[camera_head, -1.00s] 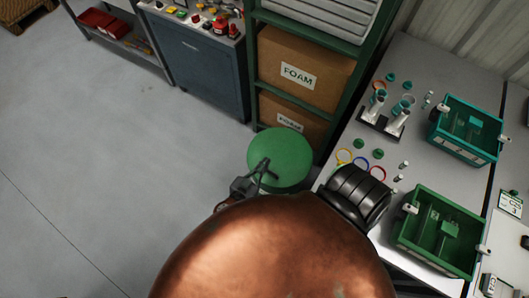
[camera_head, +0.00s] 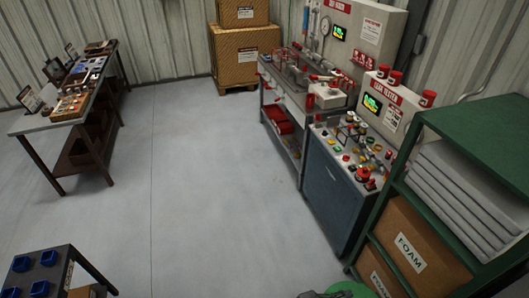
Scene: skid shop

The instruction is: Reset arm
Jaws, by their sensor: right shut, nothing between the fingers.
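Only a small dark part of my right gripper (camera_head: 322,294) shows, at the bottom edge of the head view. It is shut and empty, beside the round green stool top (camera_head: 350,288), which is cut off by the frame. I cannot tell how far above the stool it is. My left gripper is not in view.
A green shelf (camera_head: 405,180) with foam boxes (camera_head: 412,246) stands at the right. Left of it are a blue leak tester cabinet (camera_head: 332,200) and a workbench. A brown table (camera_head: 35,121) stands far left, a dark stand (camera_head: 62,266) bottom left. The middle floor (camera_head: 210,180) is clear.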

